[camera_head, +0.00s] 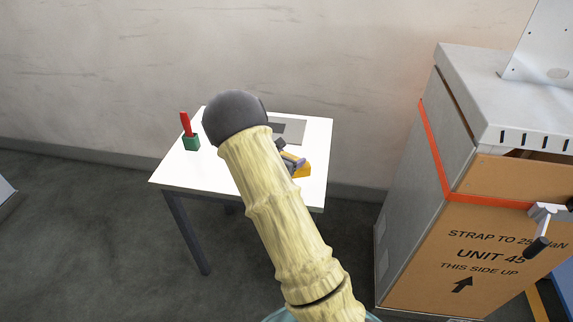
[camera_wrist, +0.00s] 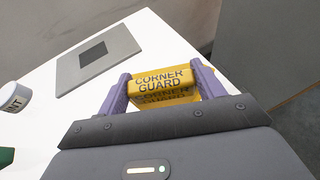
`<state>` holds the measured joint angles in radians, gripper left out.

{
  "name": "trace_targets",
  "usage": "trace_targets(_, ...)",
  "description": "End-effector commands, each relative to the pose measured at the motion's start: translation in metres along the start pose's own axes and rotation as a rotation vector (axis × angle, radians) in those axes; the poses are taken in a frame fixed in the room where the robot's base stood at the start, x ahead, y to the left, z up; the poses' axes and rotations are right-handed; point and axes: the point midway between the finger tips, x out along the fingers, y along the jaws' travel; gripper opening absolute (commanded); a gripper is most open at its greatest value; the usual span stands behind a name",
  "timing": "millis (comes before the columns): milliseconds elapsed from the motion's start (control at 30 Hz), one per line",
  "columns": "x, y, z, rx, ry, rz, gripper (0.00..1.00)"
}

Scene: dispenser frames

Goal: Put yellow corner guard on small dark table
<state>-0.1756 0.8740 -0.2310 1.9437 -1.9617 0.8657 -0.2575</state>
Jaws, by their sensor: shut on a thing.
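The yellow corner guard (camera_wrist: 163,84), lettered "CORNER GUARD", is between the two purple fingers of my gripper (camera_wrist: 164,92), which is shut on it. In the head view the guard (camera_head: 303,171) shows as a small yellow piece beside my gripper (camera_head: 296,163), over the right part of a small table (camera_head: 316,140). This table has a white top and dark grey legs, and its top (camera_wrist: 75,110) also fills much of the wrist view. I cannot tell whether the guard touches the top or hangs just above it. My arm hides the middle of the table.
A grey plate with a dark square (camera_wrist: 97,54) lies on the tabletop. A white can (camera_wrist: 14,97) stands at the wrist view's left edge. A green block with a red upright part (camera_head: 190,140) stands at the table's left. A large strapped carton (camera_head: 465,245) stands right.

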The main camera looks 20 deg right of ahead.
Motion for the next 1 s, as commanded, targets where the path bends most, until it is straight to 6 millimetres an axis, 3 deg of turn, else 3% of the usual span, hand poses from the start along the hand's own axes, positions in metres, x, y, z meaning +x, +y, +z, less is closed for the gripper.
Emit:
trace_targets(267, 0.000, 0.000, -0.001, 0.001, -0.001, 0.000, 0.45)
trace_targets(600, 0.014, 0.000, -0.034, 0.001, 0.000, 0.001, 0.45)
trace_targets(967, 0.017, -0.002, -0.037, 0.003, -0.001, -0.002, 0.45)
trace_targets(1000, 0.017, -0.002, -0.036, 0.003, -0.001, -0.003, 0.76)
